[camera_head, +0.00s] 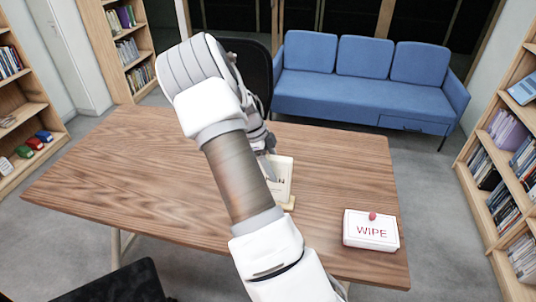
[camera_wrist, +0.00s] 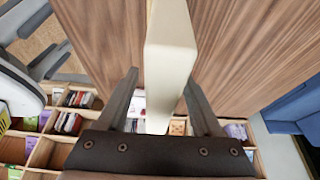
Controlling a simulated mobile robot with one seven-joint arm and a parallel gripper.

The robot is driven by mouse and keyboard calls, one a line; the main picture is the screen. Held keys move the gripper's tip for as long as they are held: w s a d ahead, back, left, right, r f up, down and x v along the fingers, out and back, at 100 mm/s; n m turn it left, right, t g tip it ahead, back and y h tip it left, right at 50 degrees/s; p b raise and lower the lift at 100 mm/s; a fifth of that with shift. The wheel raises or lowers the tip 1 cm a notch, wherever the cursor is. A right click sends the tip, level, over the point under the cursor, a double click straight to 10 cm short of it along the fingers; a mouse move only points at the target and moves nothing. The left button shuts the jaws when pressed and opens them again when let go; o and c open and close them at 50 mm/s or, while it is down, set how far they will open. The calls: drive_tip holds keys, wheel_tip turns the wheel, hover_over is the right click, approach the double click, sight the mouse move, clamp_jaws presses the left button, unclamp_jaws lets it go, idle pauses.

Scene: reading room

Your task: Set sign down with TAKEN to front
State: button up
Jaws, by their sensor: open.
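The sign (camera_head: 284,172) is a cream block standing upright on the wooden table, with its base (camera_head: 289,204) at the front. A few dark letters show on the face toward my head camera. The last looks like N, and my arm hides the rest, so the full word cannot be read. My gripper (camera_head: 269,165) is at the sign, partly hidden by my arm. In the wrist view the sign (camera_wrist: 171,45) runs as a pale strip between the two open fingers of my gripper (camera_wrist: 162,82), with a gap on each side.
A white box marked WIPE (camera_head: 371,232) with a red knob sits at the table's right front. The table (camera_head: 120,165) is bare on the left. A dark chair (camera_head: 250,65) stands behind it, and a blue sofa (camera_head: 350,95) farther back. Bookshelves stand on both sides.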

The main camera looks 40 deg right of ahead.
drive_tip(key=v, duration=1.7)
drive_tip(key=shift+r+p, duration=0.15)
drive_tip(key=shift+p, duration=0.25)
drive_tip(key=shift+s, duration=0.1)
